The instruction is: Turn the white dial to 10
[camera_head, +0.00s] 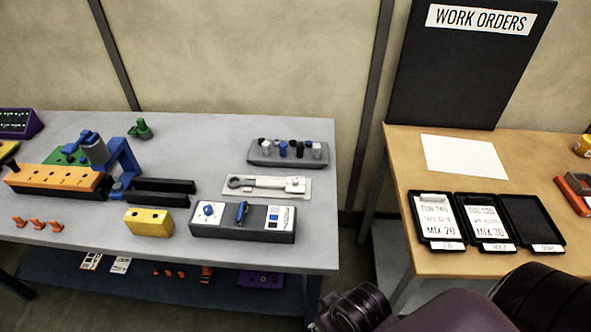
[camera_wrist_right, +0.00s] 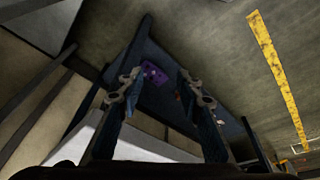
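I cannot make out a clearly white dial with numbers in the head view. A dark grey box (camera_head: 270,236) near the front edge of the grey bench carries a round blue-and-white knob (camera_head: 208,210), a blue lever (camera_head: 241,212) and a white printed panel (camera_head: 280,217); any markings are too small to read. My right gripper (camera_wrist_right: 158,84) shows in the right wrist view with its two fingers apart and nothing between them. It is away from the box. My left gripper is not in view.
The grey bench (camera_head: 225,140) also holds an orange block (camera_head: 55,181), a blue clamp (camera_head: 122,160), a yellow block (camera_head: 149,222) and a rack (camera_head: 288,153). A wooden table (camera_head: 400,150) with black trays (camera_head: 535,222) stands right, across a gap.

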